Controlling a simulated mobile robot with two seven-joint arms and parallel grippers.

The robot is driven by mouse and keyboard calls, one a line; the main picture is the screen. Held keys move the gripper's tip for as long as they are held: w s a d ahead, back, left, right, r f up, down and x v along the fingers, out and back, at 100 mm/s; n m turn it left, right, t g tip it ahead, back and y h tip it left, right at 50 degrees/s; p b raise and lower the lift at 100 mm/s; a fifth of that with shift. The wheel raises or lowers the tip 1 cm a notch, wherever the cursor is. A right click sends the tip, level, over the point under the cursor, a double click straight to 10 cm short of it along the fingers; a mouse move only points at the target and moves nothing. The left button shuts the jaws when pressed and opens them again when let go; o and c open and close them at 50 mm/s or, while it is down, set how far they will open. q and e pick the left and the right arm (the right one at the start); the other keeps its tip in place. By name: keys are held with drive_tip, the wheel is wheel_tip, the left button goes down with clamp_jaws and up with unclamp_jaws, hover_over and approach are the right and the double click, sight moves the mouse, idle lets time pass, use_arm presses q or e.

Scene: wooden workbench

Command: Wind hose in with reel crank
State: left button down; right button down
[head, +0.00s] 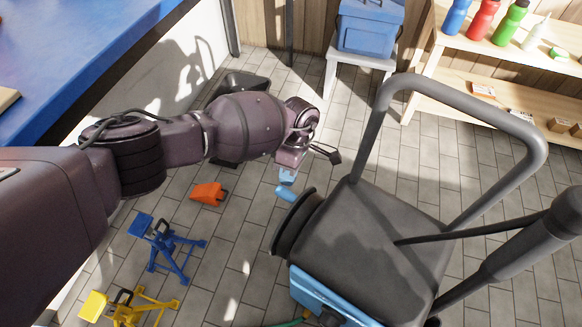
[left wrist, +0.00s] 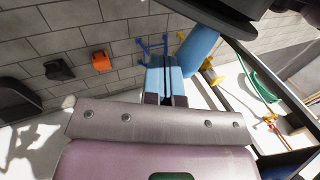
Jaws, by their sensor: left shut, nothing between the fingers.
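The reel crank's light blue handle (head: 286,193) sticks out from the dark round reel part (head: 297,224) on the side of a grey cart (head: 375,245). My left gripper (head: 288,177) is just above the handle's end, its light blue fingers shut and empty. In the left wrist view the closed fingers (left wrist: 164,75) sit beside the blue handle (left wrist: 201,46), not around it; whether they touch it I cannot tell. A green hose (left wrist: 262,84) shows as a curve at the right there. My right gripper is not in view.
The cart has a tall grey push bar (head: 530,140). An orange object (head: 207,193), a blue stand (head: 170,245) and a yellow stand (head: 130,308) are on the tiled floor. A blue box (head: 370,27) sits on a white stool. Shelves with bottles stand at the back right.

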use_arm(q)
drive_tip(key=shift+s, duration=0.1)
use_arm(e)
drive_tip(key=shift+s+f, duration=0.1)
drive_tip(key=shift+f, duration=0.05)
use_arm(q)
drive_tip(key=shift+s+a+r+t+h+p, duration=0.2)
drive_tip(key=shift+s+a+p, duration=0.15)
drive_tip(key=shift+p, duration=0.2)
drive_tip(key=shift+s+a+r+t+h+p, duration=0.1)
drive_tip(key=shift+s+a+t+p, duration=0.1)
drive_tip(key=shift+s+p, duration=0.3)
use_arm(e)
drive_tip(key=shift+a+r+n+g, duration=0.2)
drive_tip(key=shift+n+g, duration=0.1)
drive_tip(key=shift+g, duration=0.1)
use_arm(q)
drive_tip(key=shift+w, duration=0.15)
drive_tip(key=p+v, duration=0.2)
drive_tip(key=v, duration=0.9)
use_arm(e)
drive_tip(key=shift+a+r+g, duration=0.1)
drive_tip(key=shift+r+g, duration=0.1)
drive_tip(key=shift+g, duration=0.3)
